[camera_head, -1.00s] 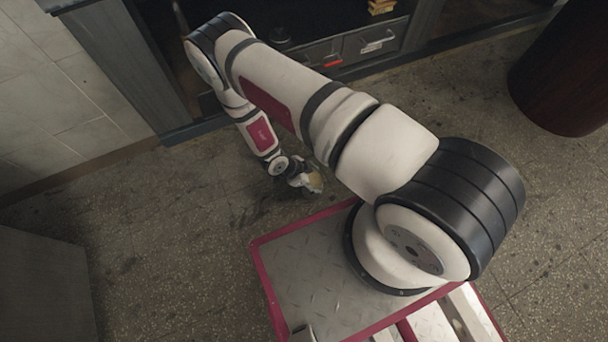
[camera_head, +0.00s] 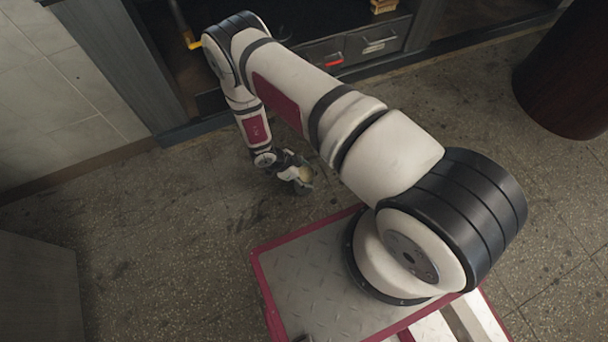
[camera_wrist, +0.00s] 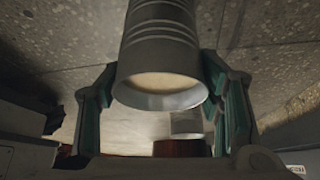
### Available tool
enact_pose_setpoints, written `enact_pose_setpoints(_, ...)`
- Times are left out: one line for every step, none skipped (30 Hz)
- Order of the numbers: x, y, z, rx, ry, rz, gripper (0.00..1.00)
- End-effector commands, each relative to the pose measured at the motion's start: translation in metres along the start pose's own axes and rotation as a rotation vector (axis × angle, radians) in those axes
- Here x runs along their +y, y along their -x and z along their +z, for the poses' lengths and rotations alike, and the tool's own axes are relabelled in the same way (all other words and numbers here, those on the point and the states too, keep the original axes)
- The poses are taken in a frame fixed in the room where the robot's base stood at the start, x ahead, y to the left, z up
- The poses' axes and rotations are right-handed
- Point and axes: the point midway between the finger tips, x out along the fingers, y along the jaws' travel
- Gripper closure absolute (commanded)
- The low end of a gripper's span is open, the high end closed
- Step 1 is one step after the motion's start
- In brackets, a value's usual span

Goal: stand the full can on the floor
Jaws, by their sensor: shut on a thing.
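The full can is a grey ribbed metal can (camera_wrist: 160,45) with a pale fill showing inside its round rim. In the wrist view its open end faces the camera. My gripper (camera_wrist: 165,105) is shut on it, with one finger on each side. In the head view my gripper (camera_head: 291,172) is small and low beside my base, and the can's pale top (camera_head: 304,174) shows at its fingers. The speckled floor (camera_head: 210,230) lies around it. The can's bottom is hidden in the head view, and I cannot tell whether it touches the floor.
A dark cabinet with drawers (camera_head: 374,42) stands at the back. A dark red-brown barrel (camera_head: 565,75) stands at the right. A grey box-like block (camera_head: 40,290) is at lower left. A yellow-ended bar (camera_head: 193,44) shows by the cabinet. Floor left of my base is clear.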

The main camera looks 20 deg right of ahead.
Motion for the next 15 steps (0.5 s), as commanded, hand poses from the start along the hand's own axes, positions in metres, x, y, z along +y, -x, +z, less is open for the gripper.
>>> enact_pose_setpoints(-0.0003, 0.0003, -0.0004, 0.001, 0.000, 0.000, 1.00)
enact_pose_setpoints(-0.0002, 0.0001, -0.0003, 0.001, 0.000, 0.000, 1.00)
enact_pose_setpoints(-0.0001, -0.0007, -0.0001, 0.001, 0.000, 0.000, 1.00)
enact_pose_setpoints(0.0000, -0.0015, 0.0003, 0.001, 0.000, 0.000, 1.00)
enact_pose_setpoints(0.0001, -0.0024, 0.0006, 0.001, 0.000, 0.000, 1.00)
enact_pose_setpoints(0.0003, -0.0024, 0.0008, 0.001, 0.000, 0.000, 0.33)
enact_pose_setpoints(0.0003, -0.0023, 0.0008, 0.001, 0.000, 0.000, 0.26)
enact_pose_setpoints(0.0003, -0.0023, 0.0007, 0.001, 0.000, 0.000, 0.20)
enact_pose_setpoints(0.0003, -0.0023, 0.0008, 0.001, 0.000, 0.000, 0.20)
enact_pose_setpoints(0.0003, -0.0023, 0.0008, 0.001, 0.000, 0.000, 0.20)
enact_pose_setpoints(0.0003, -0.0022, 0.0008, 0.001, 0.000, 0.000, 0.20)
enact_pose_setpoints(0.0003, -0.0022, 0.0008, 0.001, 0.000, 0.000, 0.20)
enact_pose_setpoints(0.0002, -0.0022, 0.0008, 0.001, 0.000, 0.000, 0.20)
enact_pose_setpoints(0.0003, -0.0022, 0.0008, 0.001, 0.000, 0.000, 0.20)
enact_pose_setpoints(0.0002, -0.0022, 0.0008, 0.001, 0.000, 0.000, 0.20)
